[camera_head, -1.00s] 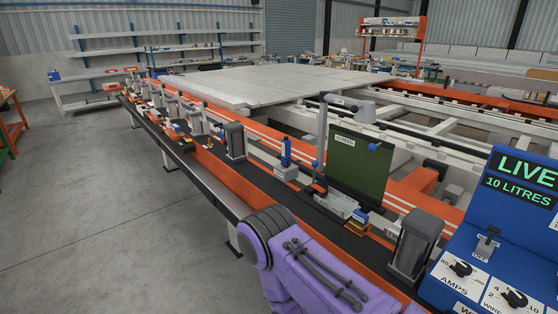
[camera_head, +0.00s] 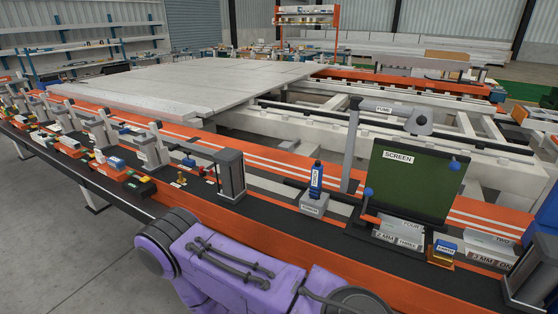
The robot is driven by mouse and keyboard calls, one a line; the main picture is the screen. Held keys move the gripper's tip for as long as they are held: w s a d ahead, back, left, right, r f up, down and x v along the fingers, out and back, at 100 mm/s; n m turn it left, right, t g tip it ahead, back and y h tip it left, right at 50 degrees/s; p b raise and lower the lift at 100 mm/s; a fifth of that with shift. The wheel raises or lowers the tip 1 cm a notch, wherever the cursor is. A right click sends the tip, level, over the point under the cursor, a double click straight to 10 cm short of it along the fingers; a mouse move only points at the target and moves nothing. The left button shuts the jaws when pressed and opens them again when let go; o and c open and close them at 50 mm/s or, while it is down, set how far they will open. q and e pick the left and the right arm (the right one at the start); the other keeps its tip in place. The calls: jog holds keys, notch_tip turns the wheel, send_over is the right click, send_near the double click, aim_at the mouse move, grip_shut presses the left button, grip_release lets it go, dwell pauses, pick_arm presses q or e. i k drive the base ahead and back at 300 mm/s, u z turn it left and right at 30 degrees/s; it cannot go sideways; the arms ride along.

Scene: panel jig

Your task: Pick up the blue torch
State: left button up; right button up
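The blue torch (camera_head: 316,178) stands upright in a small grey labelled holder (camera_head: 313,204) on the dark bench strip, near the middle of the head view. Nothing is touching it. A purple link of one of my arms crosses the bottom of the view, in front of the bench and nearer than the torch. Neither of my grippers shows in the view, so their fingers cannot be seen.
A green screen (camera_head: 404,182) on a stand rises right of the torch. A grey upright block (camera_head: 230,172) stands left of it. A fume arm (camera_head: 390,110) stands behind. Labelled blocks (camera_head: 400,228) and a small blue-topped box (camera_head: 445,248) lie right. Bench around the holder is partly clear.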

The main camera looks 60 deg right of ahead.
aim_at(316, 173)
jog(key=u, duration=0.05)
jog(key=i, duration=0.55)
jog(key=z, duration=3.25)
